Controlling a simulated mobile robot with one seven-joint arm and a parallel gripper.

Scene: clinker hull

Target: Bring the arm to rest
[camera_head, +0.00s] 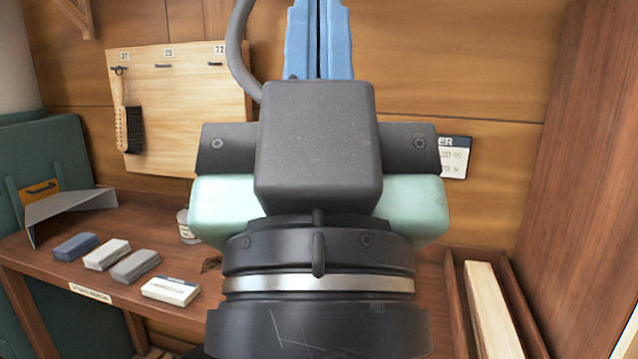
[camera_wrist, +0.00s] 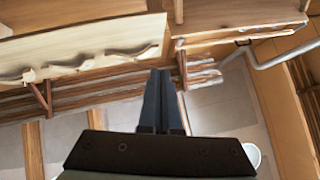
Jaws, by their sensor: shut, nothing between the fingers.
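My gripper (camera_head: 318,38) stands large in the middle of the head view, pointing up, with its two blue fingers side by side and only a thin line between them. Its fingertips reach the top edge of that view. In the wrist view my gripper (camera_wrist: 160,75) shows dark fingers pressed together with nothing between them. The fingers touch nothing that I can make out. My wrist hides the middle of the bench and part of the wall behind it.
A wooden bench (camera_head: 165,225) holds several small blocks (camera_head: 107,254) at left. A brush (camera_head: 133,130) hangs on a pegboard (camera_head: 185,100). At right, a wooden trough (camera_head: 455,305) holds a pale plank (camera_head: 490,310). The wrist view shows a pale curved board (camera_wrist: 80,50) and a grey pipe (camera_wrist: 285,57).

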